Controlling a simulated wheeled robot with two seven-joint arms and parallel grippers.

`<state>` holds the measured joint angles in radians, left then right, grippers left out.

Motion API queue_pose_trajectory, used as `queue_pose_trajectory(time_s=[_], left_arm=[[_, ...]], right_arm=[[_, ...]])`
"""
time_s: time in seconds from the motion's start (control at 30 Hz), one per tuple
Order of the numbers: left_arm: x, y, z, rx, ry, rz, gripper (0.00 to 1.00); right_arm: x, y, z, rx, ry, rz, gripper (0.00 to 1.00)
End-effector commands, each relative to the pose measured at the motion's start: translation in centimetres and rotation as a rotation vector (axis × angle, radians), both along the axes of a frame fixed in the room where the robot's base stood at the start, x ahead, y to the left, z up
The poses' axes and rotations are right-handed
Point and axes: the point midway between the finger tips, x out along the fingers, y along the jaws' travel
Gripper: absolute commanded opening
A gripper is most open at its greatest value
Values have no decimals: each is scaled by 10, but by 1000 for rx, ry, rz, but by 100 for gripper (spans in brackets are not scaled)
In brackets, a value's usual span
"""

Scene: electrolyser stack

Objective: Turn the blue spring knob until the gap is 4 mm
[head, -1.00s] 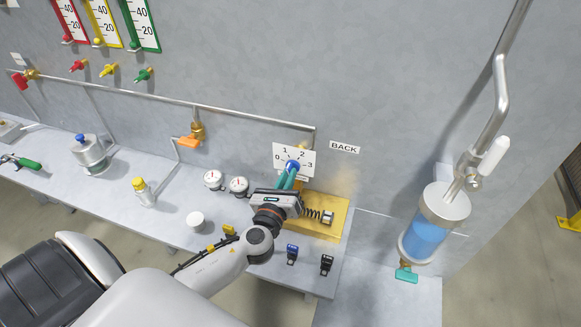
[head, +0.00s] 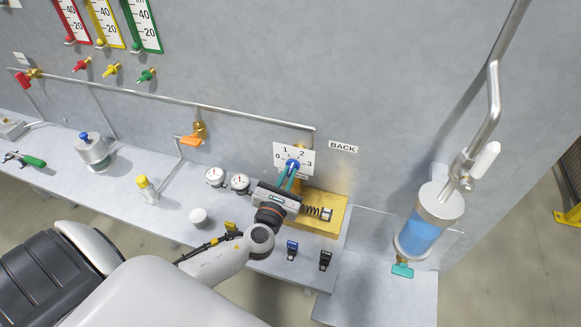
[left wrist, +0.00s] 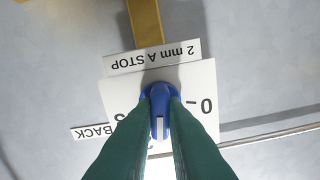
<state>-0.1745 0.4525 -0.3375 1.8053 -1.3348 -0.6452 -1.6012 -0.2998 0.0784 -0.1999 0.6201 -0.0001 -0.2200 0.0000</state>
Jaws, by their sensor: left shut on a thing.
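The blue spring knob (head: 293,165) stands on the wall in front of a white dial plate (head: 280,155) marked 0, 1, 2, 3. In the left wrist view the knob (left wrist: 160,103) sits between the two green fingers of my left gripper (left wrist: 160,108), which are shut on it. In the head view my left gripper (head: 290,176) reaches up to the knob from below. A dark coil spring (head: 317,211) lies on the yellow block (head: 334,227) to the right. The gap itself cannot be made out.
Two round gauges (head: 239,182) and a white cup (head: 198,216) stand left of my arm. Blue and black clips (head: 292,250) lie near the bench's front edge. A blue-filled cylinder (head: 423,232) hangs at the right, and a "BACK" sign (head: 343,147) is beside the dial.

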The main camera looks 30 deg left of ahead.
Motion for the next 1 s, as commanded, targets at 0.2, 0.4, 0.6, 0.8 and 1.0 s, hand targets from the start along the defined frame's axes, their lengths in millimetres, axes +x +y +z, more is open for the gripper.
queue_pose_trajectory(time_s=[0.2, 0.4, 0.6, 0.8, 1.0], left_arm=[[0, 0, 0, 110, 25, 1, 0], [0, 0, 0, 110, 25, 1, 0], [0, 0, 0, 243, 58, -1, 0], [0, 0, 0, 243, 57, 0, 40], [0, 0, 0, 242, 57, 0, 40]], right_arm=[[0, 0, -1, 0, 0, 0, 36], [0, 0, -1, 0, 1, 0, 36], [0, 0, -1, 0, 1, 0, 36], [0, 0, -1, 0, 1, 0, 36], [-1, -1, -1, -1, 1, 0, 36]])
